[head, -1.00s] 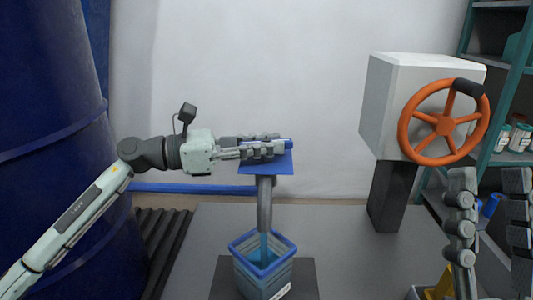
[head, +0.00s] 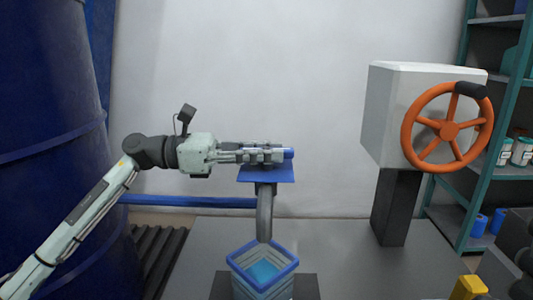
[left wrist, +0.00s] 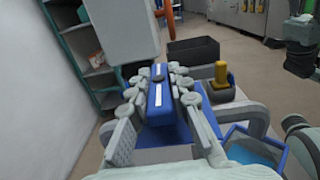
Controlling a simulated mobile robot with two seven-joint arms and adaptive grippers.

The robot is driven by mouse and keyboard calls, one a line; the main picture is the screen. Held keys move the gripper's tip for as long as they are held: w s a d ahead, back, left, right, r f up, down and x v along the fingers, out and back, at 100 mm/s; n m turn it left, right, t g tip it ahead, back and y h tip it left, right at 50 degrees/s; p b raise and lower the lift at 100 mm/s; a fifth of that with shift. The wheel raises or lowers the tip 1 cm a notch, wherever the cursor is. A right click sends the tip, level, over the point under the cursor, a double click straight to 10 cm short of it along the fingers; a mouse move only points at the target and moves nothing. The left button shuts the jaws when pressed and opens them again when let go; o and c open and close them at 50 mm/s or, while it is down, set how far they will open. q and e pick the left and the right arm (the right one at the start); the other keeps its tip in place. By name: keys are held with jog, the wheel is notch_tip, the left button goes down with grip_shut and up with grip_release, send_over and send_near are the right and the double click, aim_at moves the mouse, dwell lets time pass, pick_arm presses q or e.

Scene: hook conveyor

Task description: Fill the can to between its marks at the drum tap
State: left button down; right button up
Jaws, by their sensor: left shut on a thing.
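My left gripper (head: 268,154) is shut on the blue tap lever (head: 289,153), above the blue plate of the tap. In the left wrist view, the lever (left wrist: 158,105) lies between the fingers. The grey spout (head: 264,217) hangs below the plate, and no stream shows under it. The can (head: 262,287), square with a blue rim, stands upright below the spout with blue liquid inside. Its rim also shows in the left wrist view (left wrist: 275,135). I cannot make out the can's marks. Dark rounded parts at the right edge seem to be my right gripper (head: 524,262), mostly cut off.
A grey box with an orange handwheel (head: 447,128) stands on a dark post at right. A large blue drum (head: 50,130) fills the left. A yellow-handled item (head: 468,288) is at lower right. Teal shelving (head: 490,130) stands behind. The grey table (head: 335,245) is clear between can and post.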

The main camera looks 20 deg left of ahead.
pick_arm(q)
jog(key=shift+f, duration=0.1)
jog(key=c, duration=1.4)
grip_release()
jog(key=v, duration=1.2)
